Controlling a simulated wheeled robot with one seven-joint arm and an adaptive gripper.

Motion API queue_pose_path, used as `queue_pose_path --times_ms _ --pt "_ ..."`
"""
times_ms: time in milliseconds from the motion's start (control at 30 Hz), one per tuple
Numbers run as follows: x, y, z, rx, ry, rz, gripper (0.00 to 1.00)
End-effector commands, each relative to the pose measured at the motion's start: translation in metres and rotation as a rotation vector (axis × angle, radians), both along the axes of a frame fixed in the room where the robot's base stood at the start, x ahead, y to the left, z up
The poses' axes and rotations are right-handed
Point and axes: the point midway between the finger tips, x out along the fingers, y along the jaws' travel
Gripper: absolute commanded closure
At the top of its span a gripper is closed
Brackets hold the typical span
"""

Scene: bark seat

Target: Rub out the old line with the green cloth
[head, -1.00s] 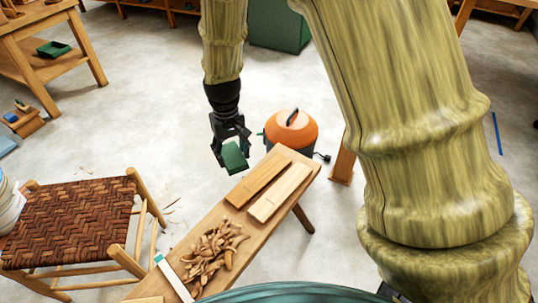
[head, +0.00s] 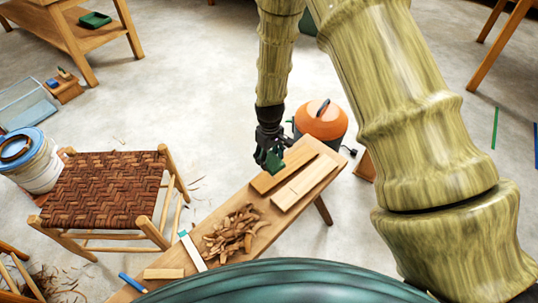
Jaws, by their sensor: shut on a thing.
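My gripper (head: 268,150) is shut on the green cloth (head: 273,161), which is bunched below the fingers. The cloth is at the far left edge of the left board (head: 283,171); I cannot tell whether it touches the wood. The right board (head: 306,183) lies beside it on the bench (head: 228,219). A short faint mark (head: 293,190) shows on the right board; I cannot tell whether it is the old line. The fingers and cloth hide part of the left board's far end.
A pile of shavings (head: 236,231), a pale strip (head: 192,250), a small wood block (head: 164,274) and a blue marker (head: 132,283) lie nearer on the bench. An orange vacuum (head: 321,121) stands behind it. A woven seat (head: 105,190) is at left, with a white bucket (head: 36,168).

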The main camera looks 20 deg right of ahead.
Motion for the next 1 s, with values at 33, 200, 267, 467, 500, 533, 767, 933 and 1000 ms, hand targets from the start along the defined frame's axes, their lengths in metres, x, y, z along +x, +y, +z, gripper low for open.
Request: queue_pose_path --times_ms 33,200,267,467,500,533,767,933,1000 --pt "0.0 0.0 -0.002 0.0 0.0 0.001 0.62" --pt "0.0 0.0 -0.009 0.0 0.0 0.002 0.62" --pt "0.0 0.0 -0.013 0.0 0.0 0.002 0.62" --pt "0.0 0.0 -0.03 0.0 0.0 0.002 0.62" --pt "0.0 0.0 -0.033 0.0 0.0 0.002 0.62" --pt "0.0 0.0 -0.036 0.0 0.0 0.002 0.62" --pt "0.0 0.0 -0.054 0.0 -0.001 0.002 0.62" --pt "0.0 0.0 -0.058 0.0 -0.001 0.002 0.62" --pt "0.0 0.0 -0.058 0.0 -0.001 0.001 0.62"
